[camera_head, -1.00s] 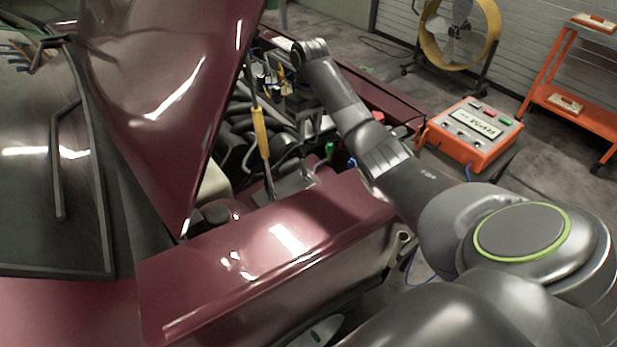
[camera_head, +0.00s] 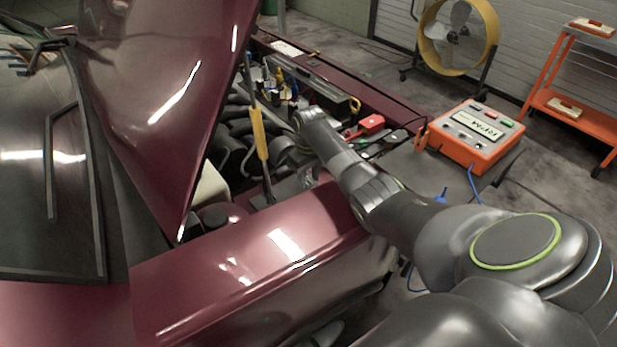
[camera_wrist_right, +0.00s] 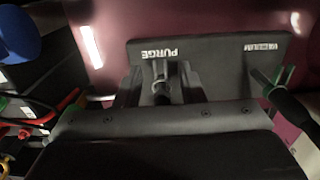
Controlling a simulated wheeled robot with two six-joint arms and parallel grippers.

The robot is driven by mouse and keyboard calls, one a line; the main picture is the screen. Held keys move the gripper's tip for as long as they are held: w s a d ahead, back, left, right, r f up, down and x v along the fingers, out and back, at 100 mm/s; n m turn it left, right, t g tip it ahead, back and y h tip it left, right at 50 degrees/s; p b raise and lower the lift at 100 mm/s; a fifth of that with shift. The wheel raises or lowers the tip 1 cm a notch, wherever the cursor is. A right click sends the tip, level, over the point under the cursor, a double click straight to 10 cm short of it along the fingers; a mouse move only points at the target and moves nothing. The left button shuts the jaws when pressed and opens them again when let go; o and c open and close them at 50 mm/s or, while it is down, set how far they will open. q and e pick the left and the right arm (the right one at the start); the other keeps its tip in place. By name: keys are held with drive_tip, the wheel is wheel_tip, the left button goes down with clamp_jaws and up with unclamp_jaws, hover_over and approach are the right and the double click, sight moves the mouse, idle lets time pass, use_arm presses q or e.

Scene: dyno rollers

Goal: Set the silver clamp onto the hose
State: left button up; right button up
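In the right wrist view a dark plate (camera_wrist_right: 215,57) carries the labels PURGE and VACUUM. A short dark stub or hose end (camera_wrist_right: 160,88) stands below PURGE. My right gripper (camera_wrist_right: 161,80) has its fingers apart on either side of this stub, with gaps showing; I see no contact. A black hose (camera_wrist_right: 293,108) with green parts at its end meets the plate below VACUUM. I cannot make out the silver clamp in any view. In the head view my right arm reaches into the engine bay, and its fingertips are hidden there. My left gripper is not in view.
The raised maroon hood (camera_head: 165,85) and its yellow-sleeved strut (camera_head: 258,133) stand left of my arm. The maroon front fender (camera_head: 265,255) lies below it. A red part (camera_head: 371,123) and an orange machine (camera_head: 471,132) are to the right. A blue round thing (camera_wrist_right: 18,35) shows at the wrist view's left.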

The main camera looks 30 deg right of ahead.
sight(308, 182)
drive_tip(key=shift+f, duration=0.1)
clamp_jaws()
idle(0.4)
wheel_tip(308, 182, up, 3)
drive_tip(key=p, duration=0.4)
drive_tip(key=shift+w, duration=0.1)
unclamp_jaws()
